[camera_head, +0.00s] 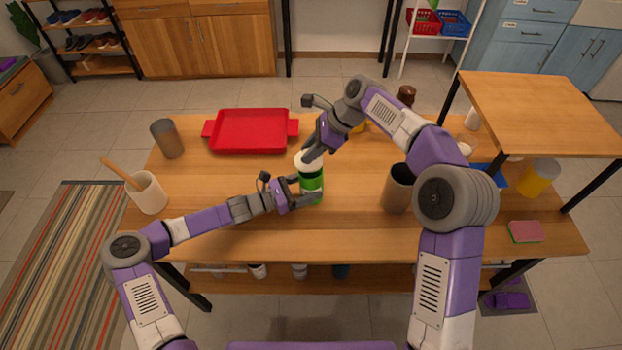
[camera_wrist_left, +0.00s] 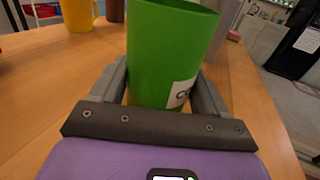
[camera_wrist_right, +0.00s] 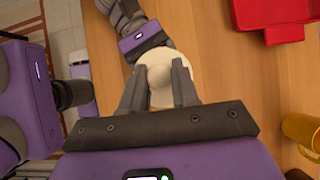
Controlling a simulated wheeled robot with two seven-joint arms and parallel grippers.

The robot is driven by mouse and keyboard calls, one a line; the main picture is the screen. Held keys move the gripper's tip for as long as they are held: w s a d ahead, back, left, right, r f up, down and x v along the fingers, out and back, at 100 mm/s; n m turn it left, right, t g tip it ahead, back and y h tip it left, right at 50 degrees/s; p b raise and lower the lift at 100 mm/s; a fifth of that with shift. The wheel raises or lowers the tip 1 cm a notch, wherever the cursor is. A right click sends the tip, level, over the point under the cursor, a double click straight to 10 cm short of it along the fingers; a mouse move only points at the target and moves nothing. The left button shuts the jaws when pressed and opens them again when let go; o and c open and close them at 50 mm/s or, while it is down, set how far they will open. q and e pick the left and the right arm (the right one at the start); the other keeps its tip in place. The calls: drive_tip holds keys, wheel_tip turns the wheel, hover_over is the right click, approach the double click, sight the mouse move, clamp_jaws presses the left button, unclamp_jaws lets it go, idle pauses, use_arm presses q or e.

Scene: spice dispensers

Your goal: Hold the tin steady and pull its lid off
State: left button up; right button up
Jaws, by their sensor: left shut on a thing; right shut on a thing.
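The green tin (camera_head: 312,184) stands near the middle of the wooden table. My left gripper (camera_head: 311,199) is shut around its body; the left wrist view shows the tin (camera_wrist_left: 168,55) between both fingers, with part of a white label. There, the tin's bare upper rim and darker inside show at the top edge, with no lid on it. My right gripper (camera_head: 309,157) is shut on the white round lid (camera_head: 303,160) just above the tin. The right wrist view shows the lid (camera_wrist_right: 162,75) between the fingers; it hides the tin below.
A red tray (camera_head: 253,131) lies behind, left of the tin. A metal cup (camera_head: 167,139) and a cream mortar with a pestle (camera_head: 150,195) stand at the left. A tall grey-brown cup (camera_head: 397,190) stands to the right. A raised wooden shelf (camera_head: 545,105) covers the right end.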

use_arm(q)
drive_tip(key=shift+a+f, duration=0.1)
drive_tip(key=shift+a, duration=0.05)
use_arm(e)
drive_tip(key=shift+r, duration=2.3)
use_arm(q)
drive_tip(key=o, duration=0.9)
drive_tip(key=shift+w, duration=0.1)
drive_tip(key=shift+o, duration=0.2)
drive_tip(key=v, duration=1.2)
